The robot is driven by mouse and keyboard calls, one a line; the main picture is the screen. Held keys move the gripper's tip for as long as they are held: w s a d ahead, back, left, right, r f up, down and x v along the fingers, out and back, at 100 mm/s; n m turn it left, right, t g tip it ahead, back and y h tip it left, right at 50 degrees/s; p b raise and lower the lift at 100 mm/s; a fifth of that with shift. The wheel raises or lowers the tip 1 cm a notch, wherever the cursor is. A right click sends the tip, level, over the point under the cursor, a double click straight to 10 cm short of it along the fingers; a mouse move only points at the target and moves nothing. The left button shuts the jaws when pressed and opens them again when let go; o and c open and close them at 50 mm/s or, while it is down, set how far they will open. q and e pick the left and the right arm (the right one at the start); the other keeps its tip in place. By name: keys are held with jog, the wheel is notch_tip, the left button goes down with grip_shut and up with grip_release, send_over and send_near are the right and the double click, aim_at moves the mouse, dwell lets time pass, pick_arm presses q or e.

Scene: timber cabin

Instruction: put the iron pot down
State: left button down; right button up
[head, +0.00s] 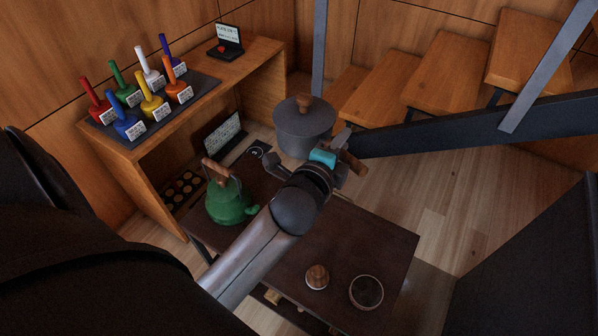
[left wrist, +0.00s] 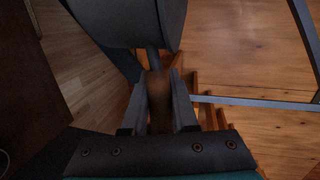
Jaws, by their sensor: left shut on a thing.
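The iron pot (head: 303,132) is a dark grey lidded pot with a wooden lid knob. In the head view it is beyond the dark table (head: 372,236), near its far end, and looks held up off the surface. My left gripper (head: 343,158) is shut on the pot's wooden side handle. In the left wrist view the fingers (left wrist: 158,105) lie on both sides of that handle, with the pot's grey body (left wrist: 125,22) at the top. The pot's underside is hidden in the head view. My right gripper is not in view.
A green kettle (head: 228,200) stands on the table's left part. A small wooden-topped item (head: 317,277) and a round bowl (head: 366,292) are at its near right. The table's middle right is bare.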

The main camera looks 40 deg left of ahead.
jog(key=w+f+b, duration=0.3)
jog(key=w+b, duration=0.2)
jog(key=b, duration=0.1)
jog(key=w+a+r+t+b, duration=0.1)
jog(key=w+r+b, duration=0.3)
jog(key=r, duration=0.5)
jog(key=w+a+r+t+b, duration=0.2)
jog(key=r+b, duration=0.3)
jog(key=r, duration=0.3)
pick_arm(q)
jog(key=shift+n+y, duration=0.4)
jog(key=f, duration=0.9)
jog(key=w+a+f+b, duration=0.1)
jog(key=f, duration=0.9)
jog(key=w+a+f+b, duration=0.1)
jog(key=f, duration=0.9)
jog(key=shift+w+a+f, duration=0.1)
jog(key=shift+a, duration=0.05)
jog(key=shift+f+b, duration=0.55)
jog(key=shift+f, duration=0.65)
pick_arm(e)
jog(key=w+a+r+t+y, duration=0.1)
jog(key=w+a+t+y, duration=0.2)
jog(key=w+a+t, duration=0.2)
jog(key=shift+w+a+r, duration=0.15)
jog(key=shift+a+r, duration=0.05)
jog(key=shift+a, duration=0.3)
pick_arm(q)
jog(key=shift+b, duration=0.3)
